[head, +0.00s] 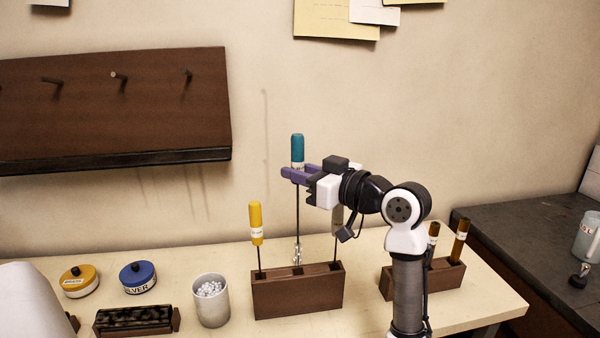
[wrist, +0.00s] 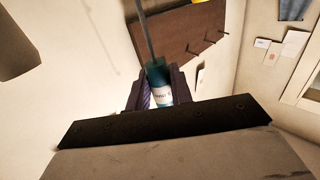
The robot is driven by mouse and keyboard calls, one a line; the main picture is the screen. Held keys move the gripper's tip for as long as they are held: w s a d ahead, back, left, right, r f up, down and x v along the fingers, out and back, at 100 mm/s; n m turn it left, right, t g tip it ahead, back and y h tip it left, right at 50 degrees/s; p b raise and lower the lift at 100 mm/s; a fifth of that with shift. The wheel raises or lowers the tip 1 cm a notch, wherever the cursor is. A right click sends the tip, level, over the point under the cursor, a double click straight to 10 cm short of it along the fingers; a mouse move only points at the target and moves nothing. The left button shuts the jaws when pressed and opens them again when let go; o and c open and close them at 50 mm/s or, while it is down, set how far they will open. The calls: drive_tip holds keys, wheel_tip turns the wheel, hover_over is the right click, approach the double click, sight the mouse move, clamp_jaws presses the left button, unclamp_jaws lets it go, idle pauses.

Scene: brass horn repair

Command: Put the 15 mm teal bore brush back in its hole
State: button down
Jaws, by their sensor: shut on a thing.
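The teal bore brush (head: 297,150) is upright in my gripper (head: 290,175), whose purple fingers are shut on the lower, white-labelled part of its handle. Its thin rod hangs straight down, and the pale bristle end shows just over the middle of the wooden block (head: 298,298). I cannot tell whether its tip is inside the middle hole or just above or behind it. The wrist view shows the teal handle (wrist: 157,80) between the fingers, its label partly readable. A yellow brush (head: 256,223) stands at the block's left end, a grey-handled one (head: 337,219) at the right.
A second wooden block (head: 400,283) with brown-handled brushes stands to the right, partly behind my arm. A cup of pale beads (head: 211,300), a blue tin (head: 138,277) and a yellow tin (head: 80,281) are left. A peg board (head: 120,105) hangs behind.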

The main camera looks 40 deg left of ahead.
sight(298, 207)
drive_tip(key=shift+f+b, duration=1.35)
drive_tip(key=shift+f, duration=0.45)
idle(0.4)
